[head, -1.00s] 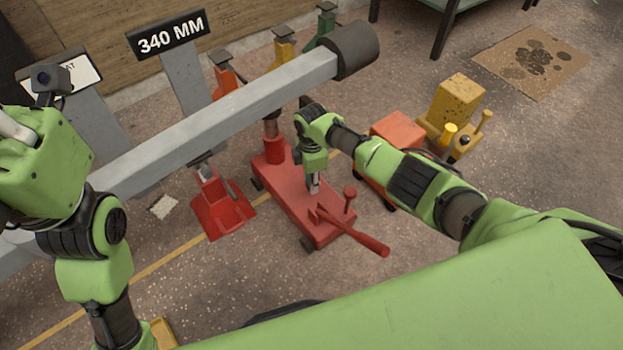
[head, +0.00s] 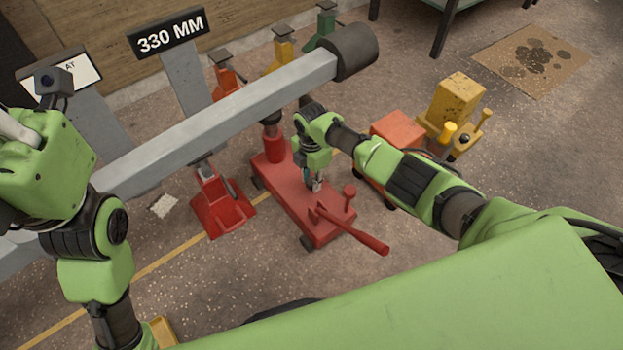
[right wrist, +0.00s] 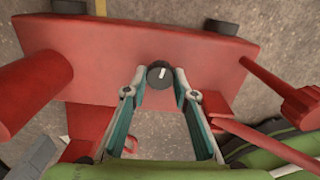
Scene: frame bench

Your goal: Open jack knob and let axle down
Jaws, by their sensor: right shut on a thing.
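The red trolley jack (head: 325,223) stands on the floor under the grey axle beam (head: 215,122), with its short red lifting column (head: 273,146) beneath the beam. A sign (head: 171,31) behind the beam reads 330 MM. My right gripper (head: 316,185) points down at the jack's top. In the right wrist view my right gripper (right wrist: 160,80) is shut on the black round knob (right wrist: 160,75) with a white pointer mark, on the red jack body (right wrist: 190,50). My left arm is at the left edge of the head view; its fingers do not show clearly.
A red axle stand (head: 222,205) stands under the beam, left of the jack. Orange, yellow and green stands (head: 325,25) are behind the beam. A red handle (head: 355,232) slants out of the jack's front. Yellow-and-orange equipment (head: 455,105) is at right.

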